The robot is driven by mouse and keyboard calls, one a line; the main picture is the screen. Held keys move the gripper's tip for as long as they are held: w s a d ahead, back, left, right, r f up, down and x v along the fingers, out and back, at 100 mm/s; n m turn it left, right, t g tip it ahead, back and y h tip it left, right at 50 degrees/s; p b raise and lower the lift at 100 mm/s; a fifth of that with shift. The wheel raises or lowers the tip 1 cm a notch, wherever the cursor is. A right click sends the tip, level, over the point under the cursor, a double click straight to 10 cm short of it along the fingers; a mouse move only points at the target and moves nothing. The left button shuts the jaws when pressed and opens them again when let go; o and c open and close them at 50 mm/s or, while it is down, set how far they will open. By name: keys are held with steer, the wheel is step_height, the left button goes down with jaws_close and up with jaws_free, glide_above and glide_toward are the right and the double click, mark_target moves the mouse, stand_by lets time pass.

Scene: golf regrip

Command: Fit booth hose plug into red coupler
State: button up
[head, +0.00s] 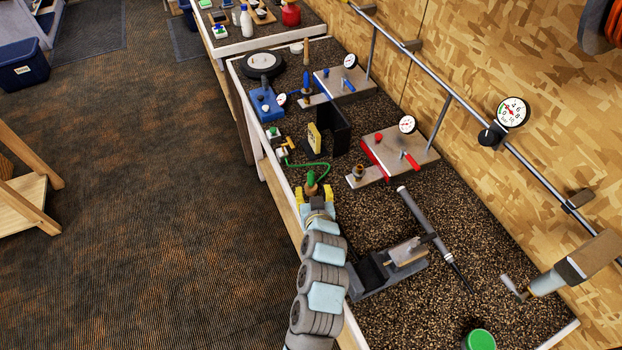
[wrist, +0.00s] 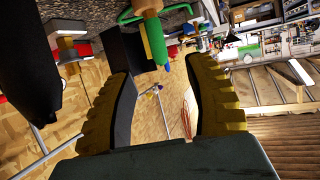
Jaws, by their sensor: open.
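The red coupler is a brass fitting (head: 358,172) on the near-left end of the plate with red handles, right of my gripper. A brass fitting also shows in the wrist view (wrist: 68,50).
A black upright panel (head: 335,130) and a yellow block (head: 314,138) stand behind my gripper. A second plate with blue handles (head: 341,83) lies farther back. A vise (head: 390,270) and a dark club grip (head: 425,222) lie in front.

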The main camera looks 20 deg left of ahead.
mark_target(311, 180)
steer(key=x, duration=0.2)
steer(key=shift+w+a+f, duration=0.15)
steer(key=shift+w, duration=0.15)
steer(key=shift+w+a, duration=0.15)
steer(key=shift+w, duration=0.3)
steer(key=shift+w+f, duration=0.1)
steer(key=shift+f, duration=0.1)
steer(key=shift+a, duration=0.1)
steer(key=shift+w+a+f+p, duration=0.2)
steer(key=shift+w+f, duration=0.25)
steer(key=shift+w, duration=0.05)
steer(key=shift+w+a+f+p, duration=0.15)
steer(key=shift+w+a+f, duration=0.05)
steer(key=shift+w+f, duration=0.3)
steer(key=shift+x, duration=1.15)
jaws_close()
